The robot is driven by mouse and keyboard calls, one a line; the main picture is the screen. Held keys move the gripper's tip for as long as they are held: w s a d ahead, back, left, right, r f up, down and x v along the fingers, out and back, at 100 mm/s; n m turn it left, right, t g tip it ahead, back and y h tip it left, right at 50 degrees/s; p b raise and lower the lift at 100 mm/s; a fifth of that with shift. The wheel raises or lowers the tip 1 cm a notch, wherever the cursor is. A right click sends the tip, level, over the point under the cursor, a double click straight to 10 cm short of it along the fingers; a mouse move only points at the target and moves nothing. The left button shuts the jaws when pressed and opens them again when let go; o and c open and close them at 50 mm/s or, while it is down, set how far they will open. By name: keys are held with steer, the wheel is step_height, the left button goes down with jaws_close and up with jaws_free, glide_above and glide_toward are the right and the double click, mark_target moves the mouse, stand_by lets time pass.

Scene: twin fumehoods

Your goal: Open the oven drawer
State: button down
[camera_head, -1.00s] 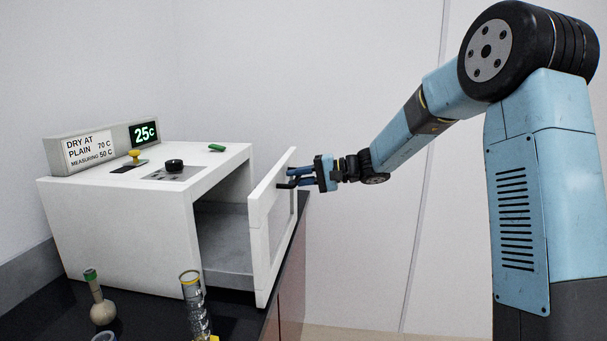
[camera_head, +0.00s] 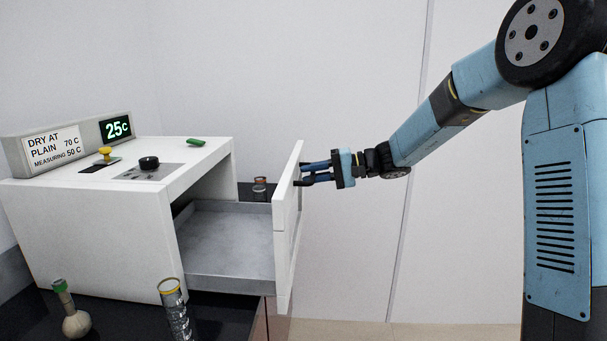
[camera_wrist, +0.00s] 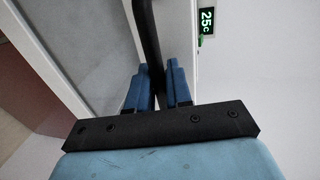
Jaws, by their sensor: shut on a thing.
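The white oven (camera_head: 90,230) stands on the dark counter with a green display reading 25c on top. Its drawer (camera_head: 225,240) is pulled well out to the right; the grey inside looks empty where it shows. The white drawer front (camera_head: 288,225) stands upright, apart from the oven body. My gripper (camera_head: 308,174) is at the outer side of the front, its blue fingers shut on the dark handle (camera_head: 300,183). In the wrist view the black handle bar (camera_wrist: 148,40) runs between the blue fingers (camera_wrist: 161,85).
A round flask with a green top (camera_head: 75,315) and a clear cylinder with a yellow rim (camera_head: 176,310) stand on the counter before the oven. A small brownish jar (camera_head: 260,188) stands behind the drawer. Right of the drawer front, the space is clear to the wall.

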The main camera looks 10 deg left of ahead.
steer(key=c, duration=1.4)
jaws_free()
steer(key=shift+f, duration=0.25)
steer(key=shift+o, duration=0.9)
steer(key=shift+r, duration=0.1)
steer(key=v, duration=1.3)
steer(key=shift+d, duration=0.4)
steer(key=s+d+t+h, duration=0.15)
steer(key=s+h, duration=0.25)
steer(key=s, duration=0.5)
steer(key=s+d+g+h, duration=0.1)
steer(key=s+d+h, duration=0.25)
steer(key=s, duration=0.45)
steer(key=s+d+t+h, duration=0.6)
steer(key=s+d+h, duration=0.2)
steer(key=s+d, duration=0.5)
steer(key=shift+s+f+m, duration=0.3)
steer(key=shift+s+f, duration=0.15)
steer(key=shift+s, duration=0.75)
